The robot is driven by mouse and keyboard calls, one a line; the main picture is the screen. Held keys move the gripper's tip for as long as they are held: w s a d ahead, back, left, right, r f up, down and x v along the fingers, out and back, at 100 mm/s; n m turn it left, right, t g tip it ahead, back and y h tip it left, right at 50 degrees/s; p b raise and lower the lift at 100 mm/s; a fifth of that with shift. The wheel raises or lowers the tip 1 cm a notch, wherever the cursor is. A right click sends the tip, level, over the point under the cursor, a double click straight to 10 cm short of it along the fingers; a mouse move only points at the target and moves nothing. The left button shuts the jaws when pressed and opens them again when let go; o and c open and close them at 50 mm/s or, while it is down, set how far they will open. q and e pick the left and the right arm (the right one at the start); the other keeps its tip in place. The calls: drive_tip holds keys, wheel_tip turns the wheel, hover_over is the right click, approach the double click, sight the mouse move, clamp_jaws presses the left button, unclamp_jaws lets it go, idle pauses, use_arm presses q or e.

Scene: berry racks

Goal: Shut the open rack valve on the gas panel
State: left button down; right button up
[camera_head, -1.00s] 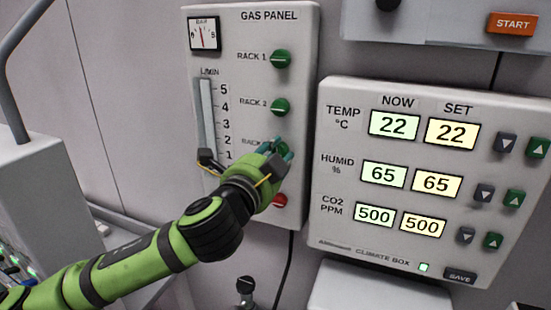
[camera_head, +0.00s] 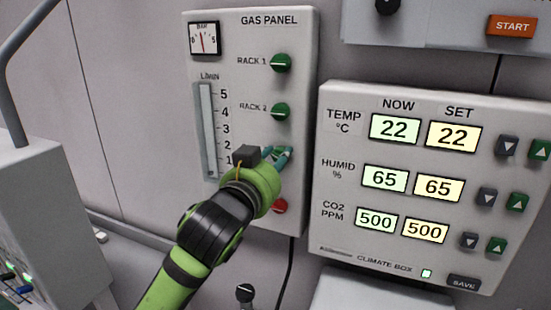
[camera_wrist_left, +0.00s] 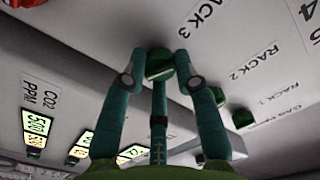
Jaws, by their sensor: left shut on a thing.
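The gas panel (camera_head: 237,142) is a pale wall box. Its green RACK 1 knob (camera_head: 281,62) and RACK 2 knob (camera_head: 281,111) each show a roughly level white line. The RACK 3 knob (camera_wrist_left: 160,66) is green with a white line and sits between the teal fingers of my left gripper (camera_head: 279,155) in the left wrist view. My left gripper is shut on this knob. In the head view the fingers and wrist hide most of it and its label. My right gripper is not in view.
A red knob (camera_head: 281,206) sits just below my gripper, close to the wrist. The climate box (camera_head: 335,232) with lit displays stands close to the right. A flow tube (camera_head: 207,130) and a pressure gauge (camera_head: 204,38) are on the panel's left side.

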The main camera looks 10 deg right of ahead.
use_arm(q)
drive_tip(key=n+p, duration=0.1)
drive_tip(key=n, duration=0.3)
drive_tip(key=shift+r+n, duration=0.1)
drive_tip(key=shift+n, duration=0.2)
idle(0.3)
drive_tip(key=c, duration=0.9)
unclamp_jaws()
drive_tip(key=shift+c, duration=0.2)
drive_tip(key=v, duration=1.2)
